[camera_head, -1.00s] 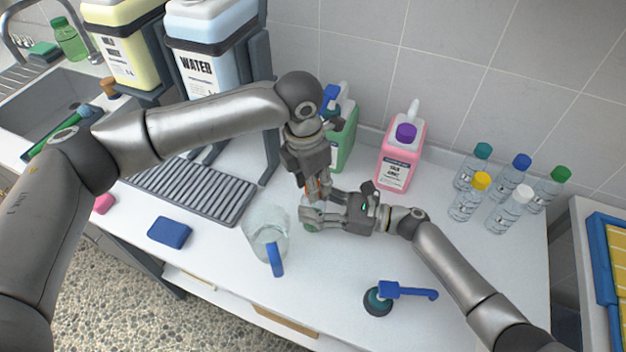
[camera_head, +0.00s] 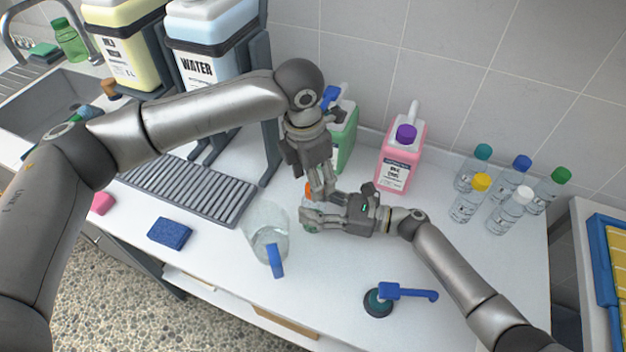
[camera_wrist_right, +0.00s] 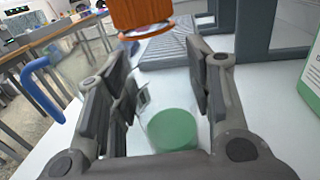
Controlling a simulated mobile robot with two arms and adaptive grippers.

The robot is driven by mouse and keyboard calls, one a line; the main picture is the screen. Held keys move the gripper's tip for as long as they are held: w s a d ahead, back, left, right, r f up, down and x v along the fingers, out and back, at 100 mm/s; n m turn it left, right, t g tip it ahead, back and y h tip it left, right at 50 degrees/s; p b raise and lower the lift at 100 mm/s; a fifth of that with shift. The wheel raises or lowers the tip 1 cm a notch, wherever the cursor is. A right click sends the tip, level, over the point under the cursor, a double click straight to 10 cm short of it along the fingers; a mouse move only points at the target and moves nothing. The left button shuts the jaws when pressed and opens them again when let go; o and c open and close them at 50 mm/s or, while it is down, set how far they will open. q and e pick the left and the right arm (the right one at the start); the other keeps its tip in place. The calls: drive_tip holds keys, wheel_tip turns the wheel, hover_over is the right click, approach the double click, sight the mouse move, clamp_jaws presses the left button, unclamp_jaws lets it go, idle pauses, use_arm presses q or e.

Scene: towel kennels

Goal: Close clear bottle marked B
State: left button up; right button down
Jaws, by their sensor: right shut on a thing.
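My right gripper (camera_head: 312,218) is shut on a small clear bottle (camera_head: 307,203) on the white counter. In the right wrist view the bottle (camera_wrist_right: 145,112) stands between the fingers, with green (camera_wrist_right: 172,130) showing in it and part of a label; its letter is not readable. An orange cap (camera_wrist_right: 140,14) is above the bottle and apart from it in that view. In the head view the orange cap (camera_head: 309,188) shows at the tips of my left gripper (camera_head: 322,192), which points down over the bottle and is shut on the cap. The fingers hide much of the bottle.
A clear jug (camera_head: 266,222) with a blue handle stands left of the bottle. A green container (camera_head: 345,140) and pink container (camera_head: 402,165) stand behind. Several capped bottles (camera_head: 495,195) are at right. A blue-handled tool (camera_head: 405,290) lies in front right; a blue sponge (camera_head: 169,234) is left.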

use_arm(q)
wheel_tip(320, 180, up, 2)
drive_tip(key=shift+r, duration=0.2)
drive_tip(key=shift+c, duration=0.3)
